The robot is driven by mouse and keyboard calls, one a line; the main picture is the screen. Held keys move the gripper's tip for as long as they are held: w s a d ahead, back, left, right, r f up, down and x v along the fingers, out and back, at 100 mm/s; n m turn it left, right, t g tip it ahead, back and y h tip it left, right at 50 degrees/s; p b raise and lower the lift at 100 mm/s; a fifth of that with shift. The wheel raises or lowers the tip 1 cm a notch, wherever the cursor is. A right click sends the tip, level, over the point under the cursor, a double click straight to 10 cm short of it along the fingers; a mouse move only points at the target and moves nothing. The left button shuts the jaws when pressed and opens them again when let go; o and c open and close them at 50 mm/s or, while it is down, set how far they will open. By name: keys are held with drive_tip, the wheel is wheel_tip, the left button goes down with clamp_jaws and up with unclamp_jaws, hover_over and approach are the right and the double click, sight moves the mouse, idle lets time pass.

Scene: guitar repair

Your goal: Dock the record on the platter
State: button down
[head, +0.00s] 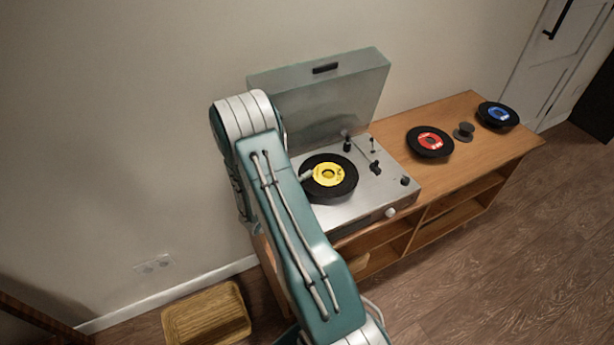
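A black record with a yellow label (343,187) is over the platter area of the record player (348,212). I cannot tell whether it lies flat on the platter or sits slightly above it; the platter itself is covered. The player's lid (335,95) stands open at the back. My arm crosses in front of the player's left side and hides most of my gripper. A small pale tip (306,175), which seems to be part of my gripper, reaches the left side of the yellow label. Whether the fingers are open or shut is hidden.
The wooden cabinet (465,112) carries the player. To its right lie a red-label record (430,141), a small dark round object (464,131) and a blue-label record (498,114). The tonearm (364,154) is right of the yellow-label record. A wooden stool or box (207,313) stands on the floor.

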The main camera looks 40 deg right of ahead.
drive_tip(key=shift+f, duration=0.2)
drive_tip(key=c, duration=1.1)
unclamp_jaws()
drive_tip(key=shift+s+a+f, duration=0.1)
drive_tip(key=shift+s+f, duration=0.05)
drive_tip(key=shift+a, duration=0.1)
drive_tip(key=shift+a+f, duration=0.1)
drive_tip(key=shift+a, duration=0.8)
drive_tip(key=a, duration=0.3)
drive_tip(key=shift+a, duration=2.95)
